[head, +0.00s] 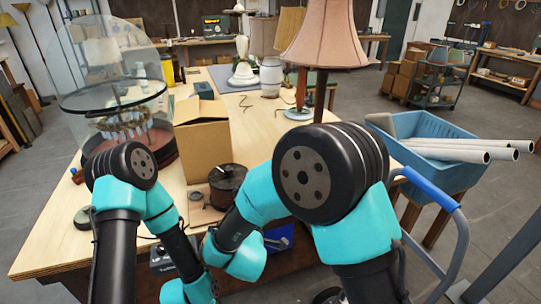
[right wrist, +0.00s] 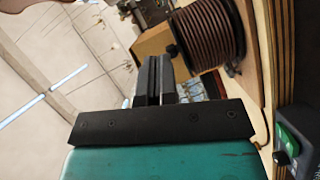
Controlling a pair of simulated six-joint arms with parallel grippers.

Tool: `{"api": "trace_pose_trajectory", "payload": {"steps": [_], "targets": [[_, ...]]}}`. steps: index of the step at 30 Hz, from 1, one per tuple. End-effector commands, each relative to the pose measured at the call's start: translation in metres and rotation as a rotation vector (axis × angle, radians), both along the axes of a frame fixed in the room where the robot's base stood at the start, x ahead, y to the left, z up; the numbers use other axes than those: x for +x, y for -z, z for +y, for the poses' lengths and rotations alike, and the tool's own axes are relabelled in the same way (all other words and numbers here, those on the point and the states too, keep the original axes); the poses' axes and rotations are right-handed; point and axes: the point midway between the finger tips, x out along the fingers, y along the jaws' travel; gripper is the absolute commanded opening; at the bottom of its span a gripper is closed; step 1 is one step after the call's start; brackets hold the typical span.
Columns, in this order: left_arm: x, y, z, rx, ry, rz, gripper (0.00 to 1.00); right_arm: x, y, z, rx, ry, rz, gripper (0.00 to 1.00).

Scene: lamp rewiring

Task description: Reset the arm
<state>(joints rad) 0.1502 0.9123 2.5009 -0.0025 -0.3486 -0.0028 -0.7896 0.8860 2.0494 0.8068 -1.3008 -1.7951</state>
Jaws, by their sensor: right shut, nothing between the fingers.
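My right arm (head: 320,170) is bent at the elbow, with its forearm folded back to the left in front of the workbench (head: 60,235). My right gripper (right wrist: 154,80) shows in the right wrist view, its two dark fingers shut together with nothing between them. Its fingertips point toward a cardboard box and a spool of brown cord, apart from both as far as I can tell. My left arm (head: 120,165) is also bent, with its forearm running down to the lower edge of the head view. My left gripper is not visible.
The spool (head: 228,182) and cardboard box (head: 203,140) stand on the bench near the arms. A glass dome (head: 110,85) is at left. A pink-shaded lamp (head: 325,35) stands behind my right elbow. A blue bin (head: 455,175) with white tubes is at right.

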Motion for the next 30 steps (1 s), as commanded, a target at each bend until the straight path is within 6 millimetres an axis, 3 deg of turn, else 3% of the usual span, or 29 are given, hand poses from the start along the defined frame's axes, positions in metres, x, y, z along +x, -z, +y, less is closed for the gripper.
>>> {"api": "trace_pose_trajectory", "payload": {"steps": [5, 8, 13, 17, 23, 30], "targets": [[0.0, 0.0, 0.0, 0.0, 0.0, 0.0, 0.43, 0.007, 0.016, -0.016, 0.046, -0.002, 0.048, 0.0], [0.0, 0.0, 0.0, 0.0, 0.0, 0.0, 0.43, 0.015, 0.038, -0.038, 0.121, -0.001, 0.12, 0.0], [0.0, 0.0, 0.0, 0.0, 0.0, 0.0, 0.43, 0.021, 0.094, -0.092, 0.314, 0.024, 0.313, 0.0], [0.0, 0.0, 0.0, 0.0, 0.0, 0.0, 0.43, 0.014, 0.138, -0.136, 0.476, 0.078, 0.482, 0.0], [0.0, 0.0, 0.0, 0.0, 0.0, 0.0, 0.43, -0.019, 0.2, -0.202, 0.727, 0.227, 0.748, 0.0], [0.0, 0.0, 0.0, 0.0, 0.0, 0.0, 0.43, -0.086, 0.259, -0.27, 1.011, 0.502, 1.055, 0.0]]}}
